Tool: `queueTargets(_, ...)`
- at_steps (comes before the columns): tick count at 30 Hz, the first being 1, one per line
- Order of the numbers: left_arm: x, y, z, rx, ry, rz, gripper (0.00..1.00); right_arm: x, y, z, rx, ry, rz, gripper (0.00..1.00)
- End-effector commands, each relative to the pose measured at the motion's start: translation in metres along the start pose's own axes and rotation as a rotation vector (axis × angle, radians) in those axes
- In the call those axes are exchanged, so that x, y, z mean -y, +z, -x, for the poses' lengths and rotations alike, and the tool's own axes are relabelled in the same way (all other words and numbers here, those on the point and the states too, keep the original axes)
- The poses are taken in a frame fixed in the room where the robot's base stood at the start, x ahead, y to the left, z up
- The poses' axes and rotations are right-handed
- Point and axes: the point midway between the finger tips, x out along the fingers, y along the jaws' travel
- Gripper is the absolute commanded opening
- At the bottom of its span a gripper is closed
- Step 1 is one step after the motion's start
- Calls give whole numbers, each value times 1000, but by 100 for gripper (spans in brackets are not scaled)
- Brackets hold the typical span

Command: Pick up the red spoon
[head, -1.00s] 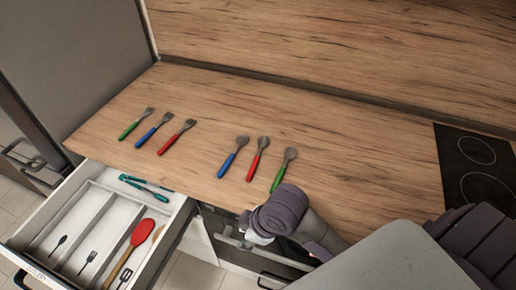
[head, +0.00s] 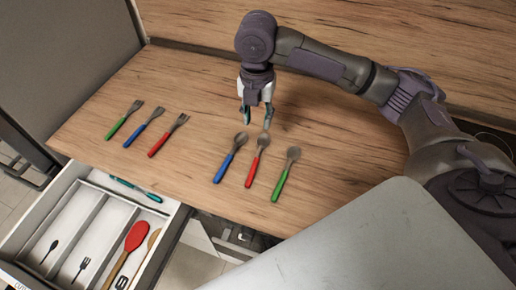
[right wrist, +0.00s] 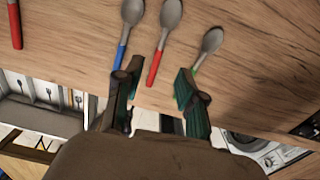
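The red spoon (head: 256,162) lies on the wooden counter between the blue spoon (head: 230,160) and the green spoon (head: 285,175), its grey bowl toward the wall. In the right wrist view the red spoon (right wrist: 159,55) lies ahead of the gap between my fingers, its handle end pointing toward them. My right gripper (head: 256,120) hangs over the counter, just beyond the spoon bowls. Its fingers are apart and empty; the right wrist view shows the open gripper (right wrist: 157,85) too. Height above the counter is hard to tell. My left gripper is not in view.
Green, blue and red forks (head: 167,136) lie on the counter to the left. An open cutlery drawer (head: 178,215) below holds a large red spoon (head: 136,236) and other utensils. The wooden splashback (head: 380,30) bounds the counter's back.

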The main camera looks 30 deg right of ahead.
Motion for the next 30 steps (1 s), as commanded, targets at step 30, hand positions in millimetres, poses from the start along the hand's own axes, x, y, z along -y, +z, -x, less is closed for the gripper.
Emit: queueTargets(30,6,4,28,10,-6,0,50,5,2,-132,0,-1,3,40)
